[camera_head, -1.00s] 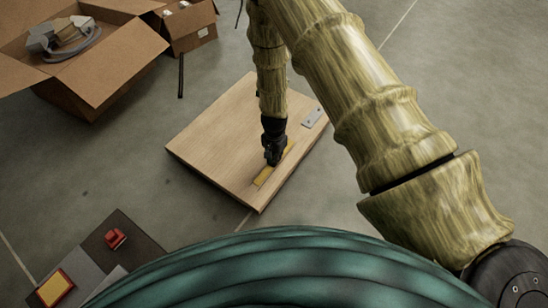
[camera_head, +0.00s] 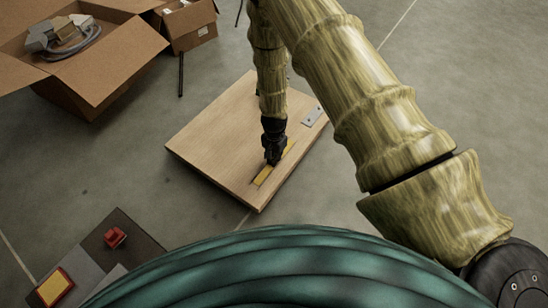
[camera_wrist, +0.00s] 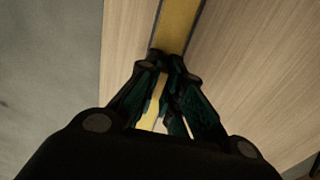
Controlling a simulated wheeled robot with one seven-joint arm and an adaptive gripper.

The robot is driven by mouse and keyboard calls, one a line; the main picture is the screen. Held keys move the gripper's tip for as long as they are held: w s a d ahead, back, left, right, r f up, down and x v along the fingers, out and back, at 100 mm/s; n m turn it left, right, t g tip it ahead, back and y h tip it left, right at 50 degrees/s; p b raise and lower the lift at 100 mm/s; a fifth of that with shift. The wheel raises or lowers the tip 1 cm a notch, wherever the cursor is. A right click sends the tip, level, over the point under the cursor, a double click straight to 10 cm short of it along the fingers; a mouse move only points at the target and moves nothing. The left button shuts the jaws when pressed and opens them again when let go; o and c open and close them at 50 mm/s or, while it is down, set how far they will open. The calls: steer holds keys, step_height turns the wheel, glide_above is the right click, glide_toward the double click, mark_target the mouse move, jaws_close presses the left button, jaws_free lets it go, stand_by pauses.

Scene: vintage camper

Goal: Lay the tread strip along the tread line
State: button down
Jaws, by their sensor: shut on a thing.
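A yellow tread strip (camera_head: 263,176) lies lengthwise over a light wooden board (camera_head: 215,140). My gripper (camera_head: 273,160) points down over the middle of the strip and is shut on it, hiding that part. In the wrist view my gripper (camera_wrist: 172,62) has its fingertips close together on the strip (camera_wrist: 178,25), which runs on beyond them and shows between the fingers. Dark lines border the strip on both sides there. In the head view a dark edge shows along its left side near the front end. I cannot tell whether the strip touches the board.
A grey metal plate (camera_head: 312,116) sits at the board's right edge. Open cardboard boxes (camera_head: 110,68) stand at the back left. Floor around the board is mostly clear.

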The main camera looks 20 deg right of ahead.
steer(key=c, duration=1.5)
jaws_free()
step_height(320, 180, up, 12)
